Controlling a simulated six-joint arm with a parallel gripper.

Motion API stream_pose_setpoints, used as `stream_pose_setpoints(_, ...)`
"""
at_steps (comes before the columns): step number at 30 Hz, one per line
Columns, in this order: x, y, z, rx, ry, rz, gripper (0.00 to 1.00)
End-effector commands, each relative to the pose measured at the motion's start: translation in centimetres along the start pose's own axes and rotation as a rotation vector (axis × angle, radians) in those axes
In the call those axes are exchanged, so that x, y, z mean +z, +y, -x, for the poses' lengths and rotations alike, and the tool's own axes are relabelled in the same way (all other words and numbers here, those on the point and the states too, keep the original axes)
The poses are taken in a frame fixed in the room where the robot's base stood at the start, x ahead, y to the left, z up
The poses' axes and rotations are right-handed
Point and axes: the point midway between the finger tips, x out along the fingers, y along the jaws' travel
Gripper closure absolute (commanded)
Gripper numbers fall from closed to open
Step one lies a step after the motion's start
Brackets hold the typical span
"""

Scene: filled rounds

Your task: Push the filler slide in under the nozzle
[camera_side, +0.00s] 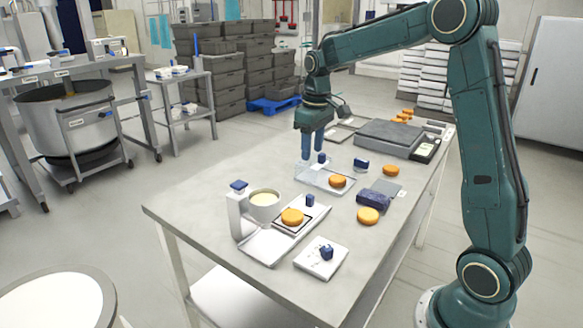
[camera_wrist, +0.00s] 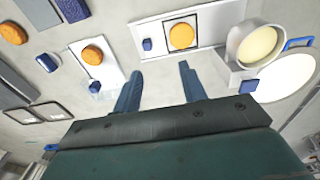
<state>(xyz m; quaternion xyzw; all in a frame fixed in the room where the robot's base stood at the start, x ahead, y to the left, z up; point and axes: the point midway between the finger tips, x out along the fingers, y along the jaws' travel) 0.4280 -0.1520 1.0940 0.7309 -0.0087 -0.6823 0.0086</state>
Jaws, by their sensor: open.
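The filler (camera_side: 267,245) stands at the table's near left, a white base with an upright post and a pale bowl of cream-coloured filling (camera_side: 264,205). Its slide carries an orange round (camera_side: 292,217) in a dark-edged square, with a blue knob (camera_side: 310,200) at the far end. The slide sits out on the track, beside the bowl. In the wrist view the knob (camera_wrist: 147,44) and round (camera_wrist: 181,36) are at the top. The nozzle itself is hard to make out. My gripper (camera_side: 312,158) is open and empty, above the table beyond the filler; its fingers (camera_wrist: 160,78) are spread apart.
A white board with a clear part, an orange round (camera_side: 337,181) and a blue knob (camera_side: 322,158) lies close to my fingers. A dark blue block (camera_side: 373,199), a loose round (camera_side: 368,216) and a white plate (camera_side: 333,265) lie nearby. Grey trays stand farther back.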

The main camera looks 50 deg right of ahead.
Motion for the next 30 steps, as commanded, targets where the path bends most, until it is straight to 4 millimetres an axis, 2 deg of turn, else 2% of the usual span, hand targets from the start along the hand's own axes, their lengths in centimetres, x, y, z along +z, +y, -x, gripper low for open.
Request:
stream_pose_setpoints(3,-1.2,1.8,-2.2,-0.011,-0.034,-0.002,0.58)
stream_pose_setpoints(9,-2.2,3.6,-4.3,-0.022,-0.063,0.0,0.58)
stream_pose_setpoints(23,-2.4,4.0,-5.3,-0.025,-0.07,0.0,0.58)
stream_pose_setpoints(30,-2.2,3.9,-7.3,-0.026,-0.072,0.0,0.58)
